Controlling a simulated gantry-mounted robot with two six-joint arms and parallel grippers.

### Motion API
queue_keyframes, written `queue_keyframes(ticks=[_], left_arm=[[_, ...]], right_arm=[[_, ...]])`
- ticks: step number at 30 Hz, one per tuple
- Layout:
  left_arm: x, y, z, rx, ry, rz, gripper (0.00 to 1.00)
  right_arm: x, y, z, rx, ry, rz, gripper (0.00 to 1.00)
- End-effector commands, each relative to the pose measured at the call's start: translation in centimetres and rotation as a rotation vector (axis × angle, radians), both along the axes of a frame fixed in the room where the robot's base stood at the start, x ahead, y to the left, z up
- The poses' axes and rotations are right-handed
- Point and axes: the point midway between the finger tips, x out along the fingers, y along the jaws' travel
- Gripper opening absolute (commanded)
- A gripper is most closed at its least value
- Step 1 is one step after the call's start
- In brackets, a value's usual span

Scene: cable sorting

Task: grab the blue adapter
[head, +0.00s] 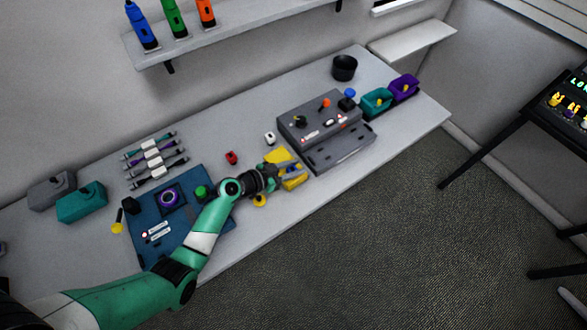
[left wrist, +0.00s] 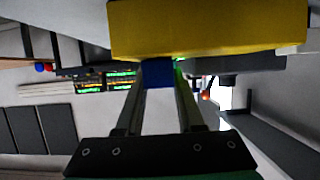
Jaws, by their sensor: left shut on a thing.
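My left gripper (head: 290,170) reaches in from the left over the table, at a yellow block-like thing (head: 278,155). In the left wrist view its two fingers (left wrist: 160,78) are closed on a small blue block (left wrist: 158,74), which looks like the blue adapter. The yellow thing (left wrist: 205,28) fills the top of that view, right against the blue block. I cannot tell whether they touch. In the head view the blue block is hidden by the gripper. My right gripper is not in view.
A grey stepped box (head: 325,128) with knobs stands just right of the gripper. A small red piece (head: 231,158) and a white one (head: 270,138) lie behind. A blue board (head: 150,222) lies left, under my arm.

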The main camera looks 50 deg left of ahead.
Motion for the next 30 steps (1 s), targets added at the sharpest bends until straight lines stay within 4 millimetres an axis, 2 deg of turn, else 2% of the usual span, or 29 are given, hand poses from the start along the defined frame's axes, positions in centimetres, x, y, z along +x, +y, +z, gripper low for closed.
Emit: queue_keyframes(ticks=[5,8,16,21,24,30], left_arm=[[0.0,0.0,1.7,0.002,-0.002,-0.001,0.0],[0.0,0.0,3.5,0.003,-0.004,0.0,0.0],[-5.1,-3.0,10.0,0.001,0.0,-0.001,0.0],[-9.2,-5.5,11.5,0.0,0.003,-0.002,0.0],[-10.7,-6.4,12.3,0.0,0.001,-0.001,0.0],[-12.0,-7.1,12.9,0.0,0.0,0.0,0.0]], right_arm=[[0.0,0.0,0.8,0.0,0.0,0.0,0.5],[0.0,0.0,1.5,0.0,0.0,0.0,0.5],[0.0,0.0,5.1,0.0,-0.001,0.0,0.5],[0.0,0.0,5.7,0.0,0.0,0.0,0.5],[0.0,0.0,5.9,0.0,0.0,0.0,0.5],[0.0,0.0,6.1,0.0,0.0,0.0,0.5]])
